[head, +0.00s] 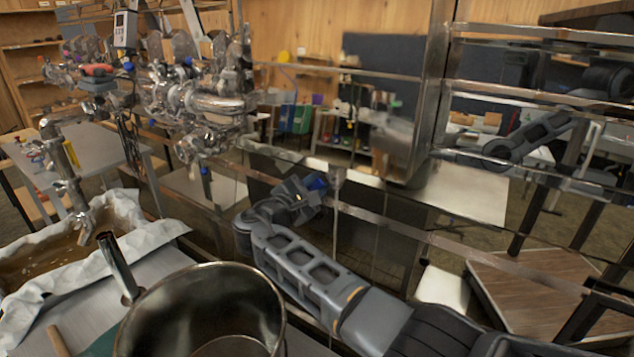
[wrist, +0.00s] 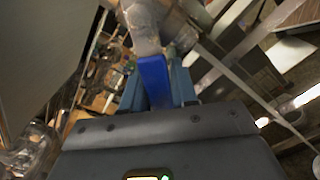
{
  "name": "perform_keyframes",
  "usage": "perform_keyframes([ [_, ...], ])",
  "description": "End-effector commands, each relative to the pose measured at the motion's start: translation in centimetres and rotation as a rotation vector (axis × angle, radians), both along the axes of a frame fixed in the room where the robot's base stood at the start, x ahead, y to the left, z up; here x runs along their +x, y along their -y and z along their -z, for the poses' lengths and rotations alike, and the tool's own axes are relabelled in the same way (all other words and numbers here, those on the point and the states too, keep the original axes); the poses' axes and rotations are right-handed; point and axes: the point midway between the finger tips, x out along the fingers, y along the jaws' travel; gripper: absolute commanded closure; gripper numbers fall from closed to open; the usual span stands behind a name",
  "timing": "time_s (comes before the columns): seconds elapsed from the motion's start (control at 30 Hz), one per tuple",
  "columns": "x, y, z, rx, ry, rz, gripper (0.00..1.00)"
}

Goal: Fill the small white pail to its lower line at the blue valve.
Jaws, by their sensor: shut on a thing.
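A blue valve handle (head: 318,183) shows at the tip of my gripper (head: 308,191), beside the metal frame in the middle of the head view. In the wrist view the blue handle (wrist: 155,84) lies between the two fingers of my gripper (wrist: 156,66), which is shut on it. The handle joins a grey metal valve body (wrist: 142,28) just beyond the fingertips. A white object (head: 443,288) stands low, right of my arm; I cannot tell whether it is the small white pail. No lower line or liquid level can be made out.
A large metal pot (head: 140,335) stands at the front, with a cloth-lined tray (head: 150,232) of brownish liquid to its left. Shiny pipes and valves (head: 215,103) fill the upper left. Metal rails (head: 420,236) run close to my arm. A wooden-topped table (head: 535,290) is at the right.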

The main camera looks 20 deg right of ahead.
Motion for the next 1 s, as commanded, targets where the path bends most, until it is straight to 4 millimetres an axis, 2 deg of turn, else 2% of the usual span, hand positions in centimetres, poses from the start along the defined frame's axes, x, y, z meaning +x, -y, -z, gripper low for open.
perform_keyframes([
  [0.43, 0.02, 0.04, 0.05, -0.005, -0.008, 0.001, 1.00],
  [0.47, 0.02, 0.04, 0.05, -0.005, -0.008, 0.001, 0.69],
  [0.63, 0.01, 0.03, 0.05, -0.005, -0.008, 0.001, 0.53],
  [1.0, -0.39, -0.62, 0.15, -0.005, -0.007, -0.001, 0.51],
])
